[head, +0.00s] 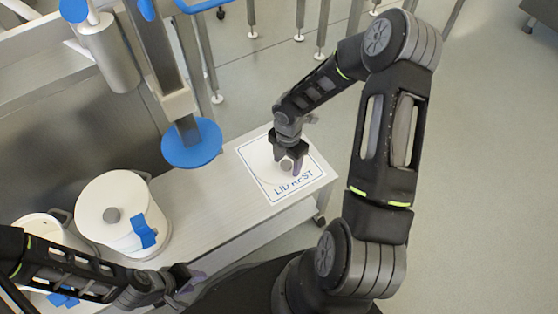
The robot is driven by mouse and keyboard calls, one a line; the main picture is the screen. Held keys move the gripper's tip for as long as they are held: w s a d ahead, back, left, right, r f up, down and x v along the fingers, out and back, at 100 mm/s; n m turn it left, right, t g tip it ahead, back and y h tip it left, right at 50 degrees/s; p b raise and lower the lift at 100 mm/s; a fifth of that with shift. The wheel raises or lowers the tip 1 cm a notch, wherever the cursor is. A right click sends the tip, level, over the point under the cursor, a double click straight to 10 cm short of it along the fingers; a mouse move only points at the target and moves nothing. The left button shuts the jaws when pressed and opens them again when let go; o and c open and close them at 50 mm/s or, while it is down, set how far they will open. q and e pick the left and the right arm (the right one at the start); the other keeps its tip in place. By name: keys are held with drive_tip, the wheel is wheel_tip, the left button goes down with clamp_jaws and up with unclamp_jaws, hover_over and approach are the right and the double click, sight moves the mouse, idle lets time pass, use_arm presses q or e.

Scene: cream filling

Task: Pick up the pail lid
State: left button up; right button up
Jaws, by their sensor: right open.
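A white "LID REST" mat (318,172) lies on the bench. A round grey knob (287,164) shows at the mat, like the knob on the covered pail; the pale lid around it is hard to make out against the white. My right gripper (288,160) is open, pointing down over the mat right at this knob; contact cannot be told. A white pail (150,213) with a grey-knobbed lid (95,204) and blue tape stands on the bench at left. My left gripper (192,283) is low in front of the bench, its jaws unclear.
A second white pail (38,222) stands at far left, partly hidden by my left arm. The steel bench top (200,205) is clear between pail and mat. Open floor lies at right.

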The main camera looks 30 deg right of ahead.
drive_tip(key=shift+r, duration=0.1)
drive_tip(key=shift+c, duration=0.6)
clamp_jaws()
idle(0.3)
